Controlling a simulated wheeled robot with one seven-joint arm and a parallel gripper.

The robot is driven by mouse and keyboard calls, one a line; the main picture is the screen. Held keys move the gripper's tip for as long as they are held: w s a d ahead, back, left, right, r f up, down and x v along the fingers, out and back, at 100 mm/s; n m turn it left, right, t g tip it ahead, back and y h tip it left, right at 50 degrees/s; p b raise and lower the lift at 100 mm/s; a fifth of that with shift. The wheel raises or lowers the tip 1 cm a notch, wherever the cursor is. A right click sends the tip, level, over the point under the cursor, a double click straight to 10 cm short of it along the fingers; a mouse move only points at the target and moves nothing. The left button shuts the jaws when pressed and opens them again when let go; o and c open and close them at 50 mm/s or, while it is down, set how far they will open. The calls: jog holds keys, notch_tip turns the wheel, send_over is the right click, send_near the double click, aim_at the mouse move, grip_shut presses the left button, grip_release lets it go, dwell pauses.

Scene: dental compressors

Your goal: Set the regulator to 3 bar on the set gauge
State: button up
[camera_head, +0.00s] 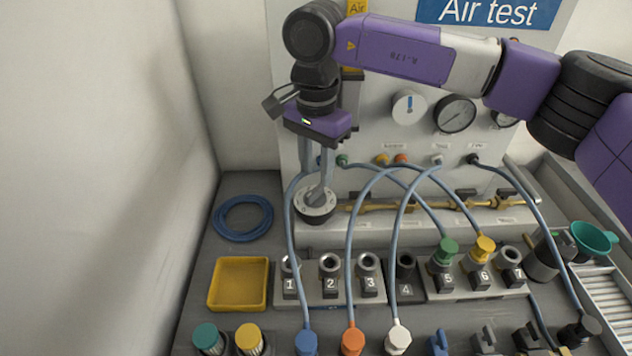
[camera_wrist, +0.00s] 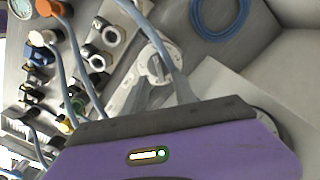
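A round dial knob (camera_head: 315,205) with a pale marked face and a dark rim sits at the left end of the brass pipe, and I take it to be the regulator. My gripper (camera_head: 316,186) points down over it, with its grey fingertips at or just above the knob face. I cannot tell whether they touch or grip it. In the wrist view a pale round knob (camera_wrist: 156,68) shows beyond a grey finger. A dark-rimmed gauge (camera_head: 455,114) is on the panel, with another gauge (camera_head: 503,118) partly behind my arm. Their readings are too small to read.
A white dial with a blue pointer (camera_head: 409,107) is on the panel. Blue hoses (camera_head: 350,240) arch close by the knob to plugs in front. A numbered socket row (camera_head: 330,288), a yellow tray (camera_head: 239,283) and a coiled blue hose (camera_head: 242,217) lie around it.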

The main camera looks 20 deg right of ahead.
aim_at(316, 189)
jog(key=shift+f, duration=2.1)
jog(key=shift+c, duration=0.4)
grip_shut()
